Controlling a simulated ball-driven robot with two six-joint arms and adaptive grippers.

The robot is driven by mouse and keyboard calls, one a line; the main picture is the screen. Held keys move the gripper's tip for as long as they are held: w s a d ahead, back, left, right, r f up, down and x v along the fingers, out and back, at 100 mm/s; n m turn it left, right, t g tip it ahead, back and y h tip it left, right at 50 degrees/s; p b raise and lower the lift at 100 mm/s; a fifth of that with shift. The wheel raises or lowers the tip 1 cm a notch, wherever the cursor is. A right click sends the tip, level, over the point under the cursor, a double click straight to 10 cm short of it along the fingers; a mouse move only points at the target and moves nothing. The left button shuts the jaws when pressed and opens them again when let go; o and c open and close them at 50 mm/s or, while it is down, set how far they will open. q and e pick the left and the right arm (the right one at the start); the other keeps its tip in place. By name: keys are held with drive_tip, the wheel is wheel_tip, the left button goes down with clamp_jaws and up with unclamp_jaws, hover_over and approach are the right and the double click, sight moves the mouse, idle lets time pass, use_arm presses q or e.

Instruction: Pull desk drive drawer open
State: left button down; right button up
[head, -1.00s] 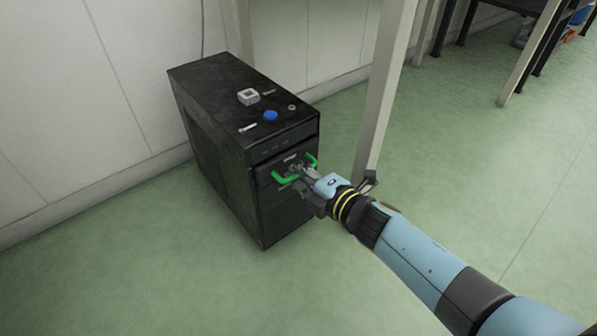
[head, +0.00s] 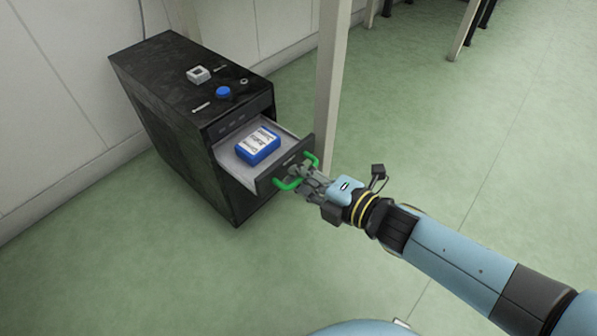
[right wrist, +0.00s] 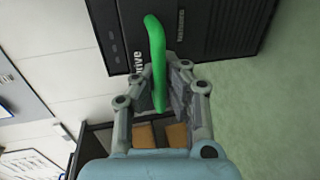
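The black desk drive unit (head: 165,110) stands on the floor by the wall, and its drawer (head: 232,163) is pulled well out. Inside the drawer lies a blue box with a white label (head: 258,147). A green handle (head: 288,184) is on the drawer front, and it also shows in the right wrist view (right wrist: 156,55). My right gripper (head: 303,176) is shut on the handle, with its fingers (right wrist: 162,85) on either side of the bar. The fingers partly hide the handle's middle in the head view. My left gripper is not in view.
A pale table leg (head: 331,85) stands just behind the open drawer, close to its right side. On the unit's top are a blue button (head: 223,92) and a small white block (head: 198,74). The green floor (head: 450,150) in front and to the right is clear.

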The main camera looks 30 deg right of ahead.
drive_tip(key=o, duration=0.5)
drive_tip(key=v, duration=1.2)
